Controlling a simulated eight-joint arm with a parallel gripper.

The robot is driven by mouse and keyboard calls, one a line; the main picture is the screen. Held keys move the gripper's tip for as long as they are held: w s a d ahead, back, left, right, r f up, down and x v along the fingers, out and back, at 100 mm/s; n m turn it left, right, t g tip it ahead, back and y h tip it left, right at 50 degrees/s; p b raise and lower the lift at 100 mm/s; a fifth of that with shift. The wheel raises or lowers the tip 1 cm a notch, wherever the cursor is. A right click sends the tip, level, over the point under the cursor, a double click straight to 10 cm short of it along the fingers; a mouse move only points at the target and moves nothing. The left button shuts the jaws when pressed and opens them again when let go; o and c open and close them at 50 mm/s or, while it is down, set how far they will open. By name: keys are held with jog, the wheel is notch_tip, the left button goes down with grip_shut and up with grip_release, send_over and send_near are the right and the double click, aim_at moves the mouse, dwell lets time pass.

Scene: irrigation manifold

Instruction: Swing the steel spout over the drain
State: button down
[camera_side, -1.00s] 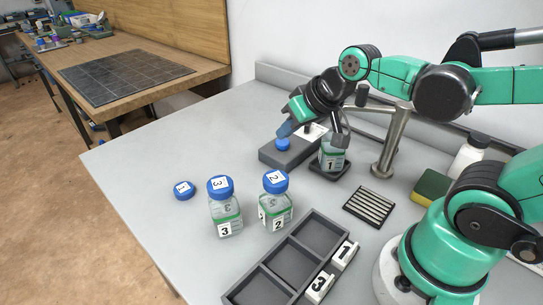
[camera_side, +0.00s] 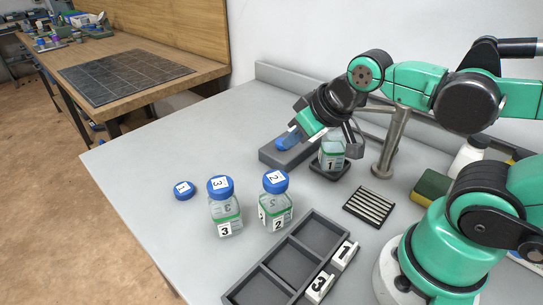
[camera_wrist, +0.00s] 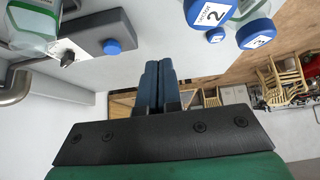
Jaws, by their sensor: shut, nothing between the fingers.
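The steel spout (camera_side: 392,140) stands on an upright post at the back right of the grey bench. Its horizontal arm runs left from the post top, behind my gripper, toward bottle 1; its end is hidden in the side view. A bent piece of the steel pipe (camera_wrist: 16,88) shows at the left of the wrist view. The drain (camera_side: 369,206), a slotted grate, lies clear of the spout, in front of the post. My gripper (camera_side: 287,142) is shut and empty, its blue fingers just above the grey box with the blue button. The fingers (camera_wrist: 158,68) show together in the wrist view.
Bottle 1 (camera_side: 332,152) stands on a dark pad beside the grey box (camera_side: 273,152). Bottles 3 (camera_side: 225,212) and 2 (camera_side: 276,205), a loose blue cap (camera_side: 183,190) and a dark tray (camera_side: 325,233) stand in front. A sponge (camera_side: 431,188) lies right.

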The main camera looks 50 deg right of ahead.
jog(key=c, duration=1.2)
grip_release()
jog(key=o, duration=0.4)
jog(key=shift+r, duration=0.35)
jog(key=shift+c, duration=0.2)
jog(key=shift+o, duration=1.2)
notch_tip(320, 180, up, 14)
jog(key=shift+f, duration=0.2)
jog(key=d+m+g, duration=0.1)
jog(key=d+g, duration=0.1)
jog(key=d, duration=0.3)
jog(key=s+d+m+g, duration=0.1)
jog(key=d+m+g, duration=0.1)
jog(key=d, duration=0.4)
jog(key=s+d+m+g, duration=0.1)
jog(key=d+g, duration=0.2)
jog(key=d, duration=0.3)
jog(key=shift+s+f, duration=0.2)
jog(key=shift+s, duration=0.05)
send_near(373, 107)
jog(key=shift+w+a+f, duration=0.15)
jog(key=shift+w+a, duration=0.1)
jog(key=shift+w, duration=0.35)
jog(key=shift+w+a+f, duration=0.2)
jog(key=shift+w+a, duration=0.05)
jog(key=shift+w, duration=0.4)
jog(key=shift+f, duration=3.1)
